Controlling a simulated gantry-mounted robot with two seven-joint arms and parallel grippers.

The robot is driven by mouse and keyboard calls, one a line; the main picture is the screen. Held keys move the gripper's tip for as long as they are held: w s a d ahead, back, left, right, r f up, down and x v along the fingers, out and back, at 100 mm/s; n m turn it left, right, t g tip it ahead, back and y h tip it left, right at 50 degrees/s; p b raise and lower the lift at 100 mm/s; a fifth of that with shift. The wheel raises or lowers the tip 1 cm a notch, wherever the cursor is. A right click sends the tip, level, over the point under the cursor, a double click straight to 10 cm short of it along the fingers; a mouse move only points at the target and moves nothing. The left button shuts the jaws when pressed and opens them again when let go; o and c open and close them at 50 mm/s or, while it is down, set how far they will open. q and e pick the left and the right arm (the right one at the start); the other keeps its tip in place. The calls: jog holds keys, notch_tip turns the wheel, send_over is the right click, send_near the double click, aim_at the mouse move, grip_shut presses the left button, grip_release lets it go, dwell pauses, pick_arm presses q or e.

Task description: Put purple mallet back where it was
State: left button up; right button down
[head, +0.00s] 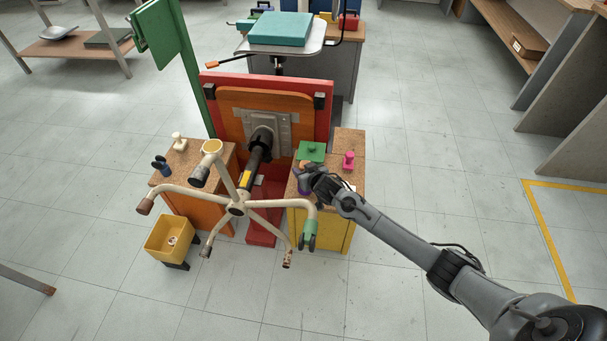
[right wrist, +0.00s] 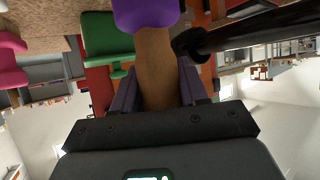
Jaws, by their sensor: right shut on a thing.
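The purple mallet has a purple head (right wrist: 148,12) and a brown wooden handle (right wrist: 154,65). My right gripper (right wrist: 158,92) is shut on the handle, with one finger on each side. In the head view the purple head (head: 303,183) shows at the left of my right gripper (head: 312,178), over the cork-topped yellow cabinet (head: 328,190). Whether the head touches the cork top, I cannot tell. My wrist hides part of the mallet in the head view. My left gripper is not in view.
A green block with a knob (head: 311,151) and a pink object (head: 348,160) stand on the yellow cabinet. The upturned chair base (head: 237,208) spreads its legs close left of my right gripper. A yellow bin (head: 168,240) is at the lower left.

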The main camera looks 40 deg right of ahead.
jog(key=shift+w+f, duration=0.1)
jog(key=shift+f, duration=0.05)
jog(key=c, duration=0.7)
grip_release()
jog(key=shift+o, duration=0.5)
jog(key=shift+r, duration=0.2)
jog(key=p+v, duration=0.7)
jog(key=v, duration=0.5)
